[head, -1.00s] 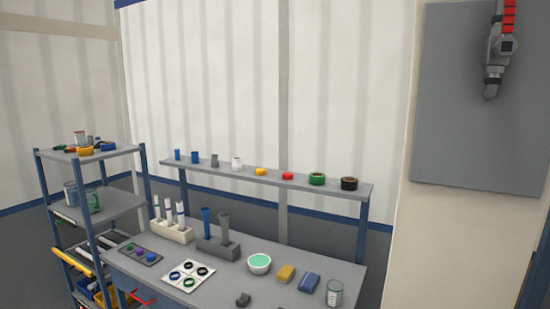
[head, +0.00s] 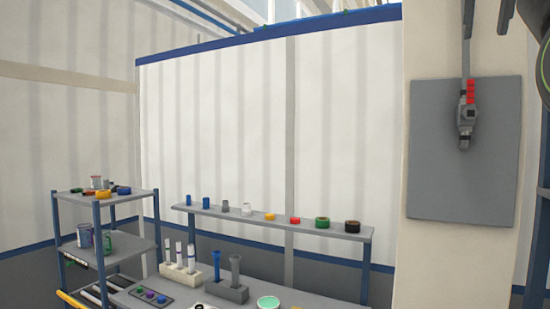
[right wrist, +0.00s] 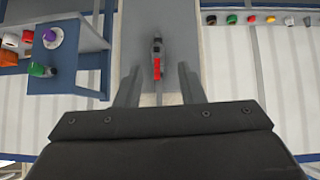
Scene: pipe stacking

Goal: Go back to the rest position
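My right gripper (head: 488,18) shows in part at the top right of the head view, with two dark fingers apart. In the right wrist view my right gripper (right wrist: 159,82) is open, and nothing is held between its fingers. A pipe valve with a red handle (right wrist: 157,65) shows beyond the gap. The same valve (head: 466,115) is on a grey wall panel (head: 435,165) in the head view. My left gripper is not in view.
A workbench (head: 135,300) with tube racks stands at the bottom. Above it is a narrow shelf (head: 285,223) holding small pipe pieces and tape rolls. A shelf rack (head: 105,195) stands at the left. The air before the pale wall is clear.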

